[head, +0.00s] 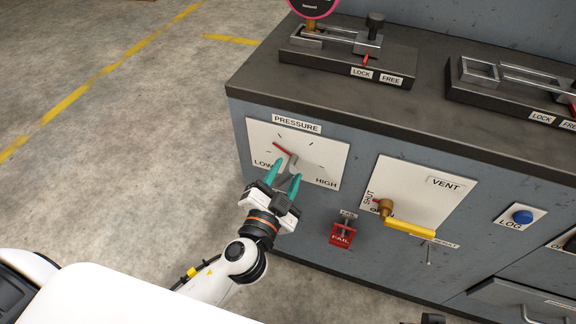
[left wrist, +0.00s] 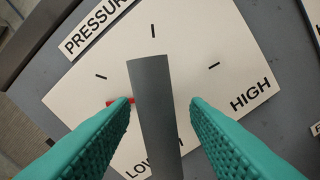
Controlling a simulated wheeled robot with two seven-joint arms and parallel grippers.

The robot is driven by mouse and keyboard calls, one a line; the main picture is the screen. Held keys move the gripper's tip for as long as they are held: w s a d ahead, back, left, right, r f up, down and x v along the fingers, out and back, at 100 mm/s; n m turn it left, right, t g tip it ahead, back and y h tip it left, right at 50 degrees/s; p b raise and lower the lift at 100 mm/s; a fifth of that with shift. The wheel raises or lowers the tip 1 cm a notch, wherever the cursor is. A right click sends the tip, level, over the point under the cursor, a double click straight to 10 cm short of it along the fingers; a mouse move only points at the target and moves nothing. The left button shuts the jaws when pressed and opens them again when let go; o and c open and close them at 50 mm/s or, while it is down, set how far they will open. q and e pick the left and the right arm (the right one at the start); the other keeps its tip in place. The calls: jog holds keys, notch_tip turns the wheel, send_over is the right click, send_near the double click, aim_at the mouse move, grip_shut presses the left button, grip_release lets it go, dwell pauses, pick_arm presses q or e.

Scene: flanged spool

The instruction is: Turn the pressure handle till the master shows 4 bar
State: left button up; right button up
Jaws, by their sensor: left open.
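The pressure panel (head: 325,155) is a white plate on the cabinet front, marked LOW and HIGH with tick marks. Its grey handle (left wrist: 154,100) stands between my left fingers in the left wrist view, with gaps visible on both sides. A red pointer (head: 282,148) shows at the panel, and its tip shows beside the left finger in the wrist view (left wrist: 119,101). My left gripper (head: 287,175) is open, with teal fingers around the handle. The master gauge (head: 312,6) is only partly in view at the top edge, and its reading is cut off.
A vent panel with a yellow lever (head: 409,228) is right of the pressure panel. A blue LOG button (head: 522,216) is further right. Clamp fixtures (head: 345,62) stand on the dark bench top. The floor at left is clear.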

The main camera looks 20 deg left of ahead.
pick_arm(q)
jog(key=shift+w, duration=0.9)
pick_arm(e)
jog(key=shift+f, duration=0.5)
pick_arm(q)
grip_shut()
jog(key=m+p, duration=0.1)
jog(key=m, duration=0.4)
jog(key=shift+p, duration=0.35)
pick_arm(e)
jog(key=x, duration=0.2)
jog(key=s+x, duration=0.1)
jog(key=x, duration=0.2)
jog(key=shift+f, duration=0.35)
pick_arm(q)
grip_release()
